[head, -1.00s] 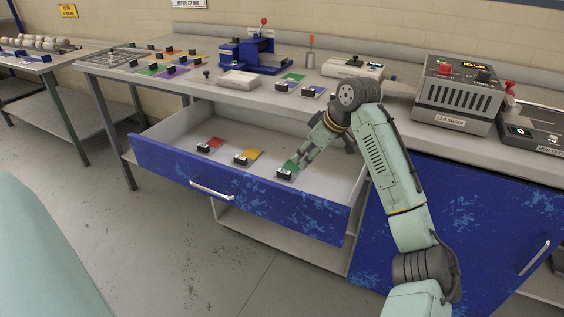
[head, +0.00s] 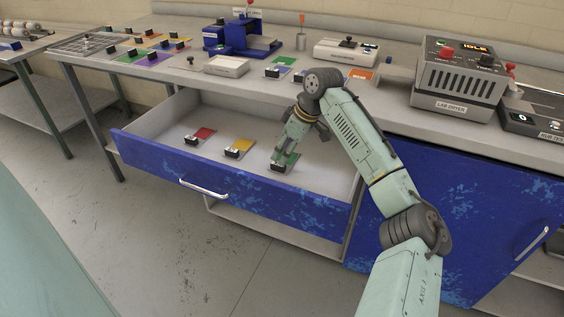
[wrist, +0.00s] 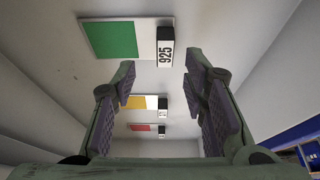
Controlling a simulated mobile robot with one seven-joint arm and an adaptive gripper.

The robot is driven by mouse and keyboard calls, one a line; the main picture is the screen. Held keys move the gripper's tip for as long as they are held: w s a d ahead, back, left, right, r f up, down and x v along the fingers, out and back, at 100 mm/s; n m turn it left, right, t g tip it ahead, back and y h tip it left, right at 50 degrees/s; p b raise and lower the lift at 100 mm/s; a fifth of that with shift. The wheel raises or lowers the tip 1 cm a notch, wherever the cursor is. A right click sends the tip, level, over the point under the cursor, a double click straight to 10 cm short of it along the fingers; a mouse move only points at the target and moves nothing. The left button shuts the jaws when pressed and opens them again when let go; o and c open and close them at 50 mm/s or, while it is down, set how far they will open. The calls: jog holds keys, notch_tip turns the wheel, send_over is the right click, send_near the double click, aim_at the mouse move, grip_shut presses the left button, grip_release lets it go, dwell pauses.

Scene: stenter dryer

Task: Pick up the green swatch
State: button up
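The green swatch (head: 291,160) lies flat at the right of a row in the open drawer (head: 240,138). It is a green patch on a white card with a black clip at its front. In the wrist view, the green swatch (wrist: 110,40) is at the top, with a clip label reading 925 (wrist: 165,48). My gripper (head: 279,154) is over the swatch, pointing down. In the wrist view, my gripper (wrist: 158,75) has its fingers apart and nothing between them. The 925 clip is just beyond the fingertips; I cannot tell the exact gap.
A yellow swatch (head: 242,146) and a red swatch (head: 202,135) lie left in the same drawer. Drawer walls and the blue front (head: 230,193) surround them. The bench above holds more swatches, a blue press (head: 240,40) and the lab dryer (head: 458,80).

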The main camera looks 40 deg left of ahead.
aim_at(277, 163)
jog(key=x, duration=0.1)
jog(key=p+x, duration=0.1)
jog(key=x, duration=0.2)
jog(key=shift+s+f, duration=0.2)
jog(key=shift+s, duration=0.15)
grip_shut()
